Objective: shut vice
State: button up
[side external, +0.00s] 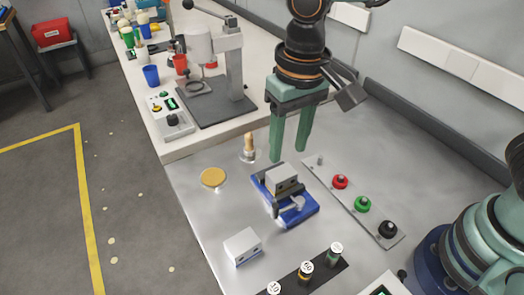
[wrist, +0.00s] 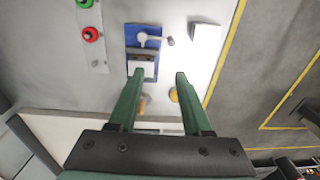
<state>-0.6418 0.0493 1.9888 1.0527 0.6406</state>
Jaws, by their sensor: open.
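The vice (side external: 303,215) has a blue base and dark and grey jaws, and it stands on the metal bench. A light grey block-like part (side external: 285,176) sits at its far end; I cannot tell how wide the jaws stand apart. In the wrist view the vice (wrist: 134,32) is at the top, with its grey handle (wrist: 169,41) sticking out to the right. My gripper (side external: 289,156) is open and empty, its two green fingers pointing down above and behind the vice. In the wrist view my gripper (wrist: 160,74) has its left fingertip close by the vice's near end in the picture.
A loose grey block (side external: 242,246) lies in front of the vice. A panel with red (side external: 340,181), green (side external: 362,204) and black knobs is to its right. A brass disc (side external: 213,177) and a small wooden-topped peg (side external: 249,144) stand to the left. A press (side external: 228,70) is behind.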

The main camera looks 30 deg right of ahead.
aim_at(276, 206)
jog(key=a+f, duration=0.1)
jog(key=f, duration=0.8)
jog(key=s+a+f, duration=0.1)
jog(key=f, duration=0.3)
jog(key=shift+a+f, duration=0.25)
jog(key=shift+a, duration=0.1)
jog(key=shift+c, duration=0.3)
grip_shut()
